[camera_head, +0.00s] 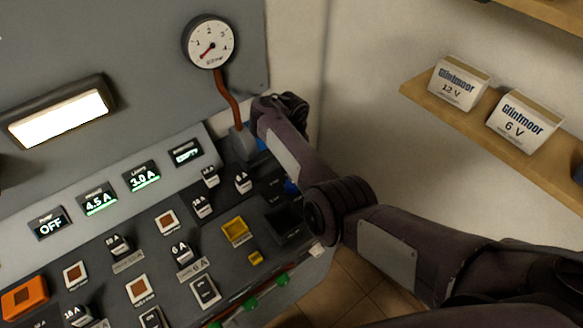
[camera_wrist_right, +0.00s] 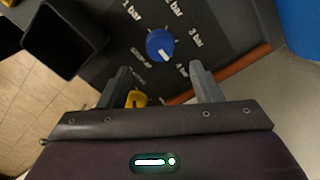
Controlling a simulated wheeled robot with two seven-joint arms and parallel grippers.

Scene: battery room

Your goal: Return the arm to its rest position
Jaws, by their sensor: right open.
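My right arm (camera_head: 395,250) comes in from the right in the head view and reaches over the right end of the control panel. Its forearm bends up toward the foot of the gauge pipe. My right gripper (camera_wrist_right: 160,72) is open and empty in the right wrist view. A blue knob (camera_wrist_right: 160,44) with a white pointer mark shows just beyond and between its fingertips, with bar markings around it. I see no contact between fingers and knob. In the head view the arm hides the fingers and most of the knob area. My left gripper is not in view.
The panel (camera_head: 110,270) carries switches, small displays and an orange button (camera_head: 25,299). A round gauge (camera_head: 209,42) stands above on a red pipe (camera_head: 228,92). A wooden shelf (camera_head: 425,103) on the right holds two Glintmoor boxes (camera_head: 458,84). A yellow part (camera_wrist_right: 136,99) lies near the left finger.

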